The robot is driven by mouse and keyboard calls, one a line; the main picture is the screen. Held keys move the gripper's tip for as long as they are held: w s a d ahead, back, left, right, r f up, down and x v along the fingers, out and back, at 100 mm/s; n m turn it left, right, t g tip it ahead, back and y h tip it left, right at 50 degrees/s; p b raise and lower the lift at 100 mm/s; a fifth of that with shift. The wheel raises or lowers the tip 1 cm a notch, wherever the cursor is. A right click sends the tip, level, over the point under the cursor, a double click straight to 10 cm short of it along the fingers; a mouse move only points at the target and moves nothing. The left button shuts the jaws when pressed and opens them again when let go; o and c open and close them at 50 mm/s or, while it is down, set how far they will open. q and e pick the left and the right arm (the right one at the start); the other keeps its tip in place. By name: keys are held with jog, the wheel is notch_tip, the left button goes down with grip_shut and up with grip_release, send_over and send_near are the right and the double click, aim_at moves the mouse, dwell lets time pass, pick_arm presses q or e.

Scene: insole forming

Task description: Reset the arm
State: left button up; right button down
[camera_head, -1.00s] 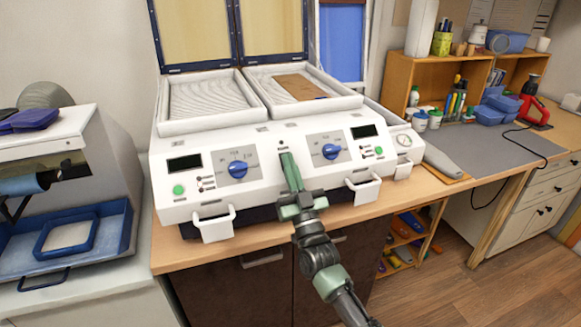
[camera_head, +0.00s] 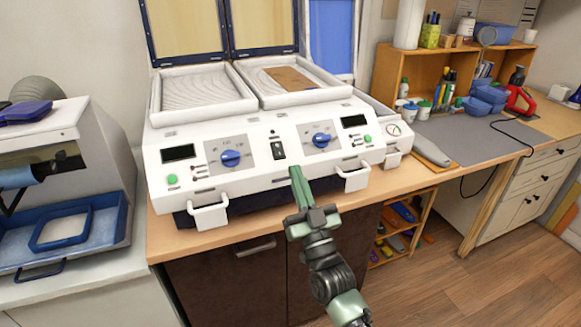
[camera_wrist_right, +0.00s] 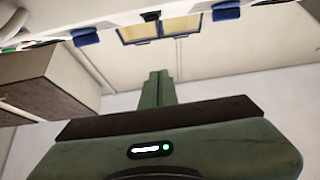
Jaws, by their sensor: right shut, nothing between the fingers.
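My right gripper (camera_head: 297,180) is green, shut and empty. In the head view it points up at the lower front edge of the white forming machine (camera_head: 215,183), between its two front handles. I cannot tell whether it touches the machine. In the right wrist view its closed fingers (camera_wrist_right: 158,82) stand together with nothing between them. The machine's front panel carries two blue knobs (camera_head: 230,158), a black rocker switch (camera_head: 278,150) and green buttons (camera_head: 172,179). My left gripper is not in view.
The machine's two lids (camera_head: 184,30) stand open; a brown sheet (camera_head: 290,79) lies in the right tray. A blue tray unit (camera_head: 75,240) stands at left. A grey mat (camera_head: 455,138), shelves and a red tool (camera_head: 519,95) are at right. The floor in front is open.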

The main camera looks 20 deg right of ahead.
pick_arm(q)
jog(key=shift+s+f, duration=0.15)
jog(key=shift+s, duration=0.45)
pick_arm(e)
jog(key=shift+s+f, duration=0.1)
jog(key=shift+s, duration=0.45)
